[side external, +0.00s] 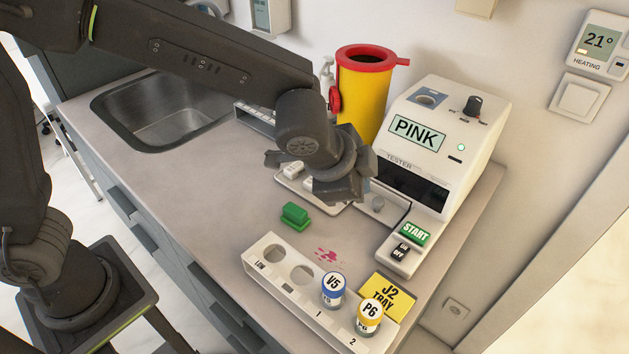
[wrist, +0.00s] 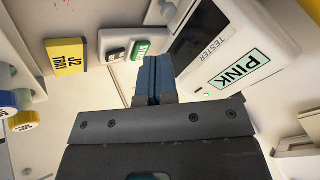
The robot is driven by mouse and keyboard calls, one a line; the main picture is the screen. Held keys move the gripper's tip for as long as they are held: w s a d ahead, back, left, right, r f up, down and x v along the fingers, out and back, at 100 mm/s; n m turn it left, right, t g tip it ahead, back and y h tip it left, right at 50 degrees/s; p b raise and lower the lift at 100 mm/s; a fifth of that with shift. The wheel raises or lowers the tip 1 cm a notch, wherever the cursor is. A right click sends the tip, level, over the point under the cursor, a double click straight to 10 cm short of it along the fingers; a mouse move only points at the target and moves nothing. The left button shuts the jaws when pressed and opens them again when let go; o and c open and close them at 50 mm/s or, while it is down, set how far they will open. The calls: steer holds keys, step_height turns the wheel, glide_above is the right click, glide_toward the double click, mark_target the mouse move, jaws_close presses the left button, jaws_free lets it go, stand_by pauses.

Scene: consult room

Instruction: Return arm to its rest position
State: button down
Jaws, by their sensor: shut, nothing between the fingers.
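My gripper (side external: 345,188) hangs above the counter, in front of the tester (side external: 452,140) and to the left of its START button (side external: 415,234). In the wrist view its blue fingers (wrist: 154,78) are pressed together with nothing between them. My arm is stretched out over the counter from the left. The tester display reads PINK, and the tester also shows in the wrist view (wrist: 225,45). My gripper covers part of a small white tray (side external: 290,178) behind it.
A rack (side external: 272,278) holds vials V5 (side external: 333,290) and P6 (side external: 369,318) beside the yellow J2 TRAY sign (side external: 387,294). A green block (side external: 295,216) and a pink smear (side external: 329,255) lie on the counter (side external: 225,195). A yellow bin (side external: 365,95) and a sink (side external: 165,110) are behind.

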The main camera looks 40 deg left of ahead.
steer(key=s+a+r+n+y, duration=0.1)
steer(key=s+a+r+n, duration=0.25)
steer(key=a, duration=0.35)
steer(key=s+a+r+n, duration=0.3)
steer(key=s+a+r, duration=0.1)
steer(key=a, duration=0.4)
steer(key=s+a+n+g, duration=0.1)
steer(key=s+a+n, duration=0.4)
steer(key=s, duration=0.6)
steer(key=shift+a+f, duration=0.35)
steer(key=shift+a, duration=0.35)
